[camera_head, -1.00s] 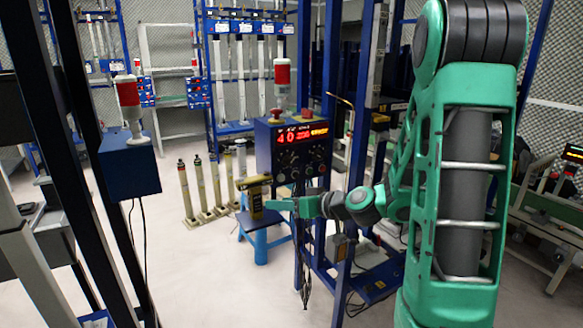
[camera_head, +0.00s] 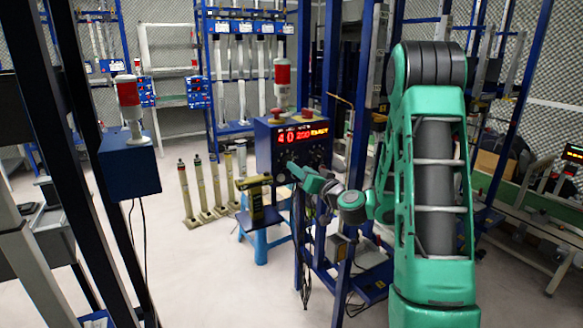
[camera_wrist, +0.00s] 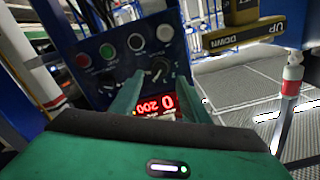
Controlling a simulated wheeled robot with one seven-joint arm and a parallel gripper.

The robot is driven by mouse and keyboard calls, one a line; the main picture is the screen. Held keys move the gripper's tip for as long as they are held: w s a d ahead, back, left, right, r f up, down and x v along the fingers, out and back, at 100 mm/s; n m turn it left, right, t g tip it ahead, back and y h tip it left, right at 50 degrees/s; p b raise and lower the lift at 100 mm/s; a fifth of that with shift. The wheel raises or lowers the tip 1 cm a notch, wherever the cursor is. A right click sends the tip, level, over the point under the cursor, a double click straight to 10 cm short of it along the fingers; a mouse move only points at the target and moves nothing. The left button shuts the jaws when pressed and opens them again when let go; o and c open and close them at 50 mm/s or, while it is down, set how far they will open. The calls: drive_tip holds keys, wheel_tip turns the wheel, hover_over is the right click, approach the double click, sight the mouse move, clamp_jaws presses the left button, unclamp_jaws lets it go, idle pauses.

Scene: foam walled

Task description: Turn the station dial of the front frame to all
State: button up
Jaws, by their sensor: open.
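The blue control box (camera_head: 262,140) of the front frame stands at centre in the head view, with a red lit display (camera_head: 303,135) and knobs on its face. In the wrist view the panel (camera_wrist: 108,92) appears upside down, with the display (camera_wrist: 155,105) low and a dark dial (camera_wrist: 159,69) with a pale pointer above it. The dial lettering is too small to read. My gripper (camera_head: 293,167) is at the lower panel face. In the wrist view its green fingers (camera_wrist: 160,80) are apart, with the dial just beyond and between the tips. Contact cannot be told.
A red-topped lamp (camera_head: 282,78) stands on the box. A yellow-and-black tool (camera_head: 255,190) is on a blue stool (camera_head: 260,240) just left of my gripper; a yellow UP/DOWN part (camera_wrist: 245,35) shows close in the wrist view. Blue frame posts (camera_head: 355,150) stand close right.

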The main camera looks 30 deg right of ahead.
drive_tip(key=w, duration=0.5)
drive_tip(key=shift+w, duration=0.2)
drive_tip(key=c, duration=1.1)
drive_tip(key=shift+o, duration=0.2)
drive_tip(key=shift+m, duration=0.3)
drive_tip(key=shift+d+f+m, duration=0.1)
drive_tip(key=shift+m, duration=3.5)
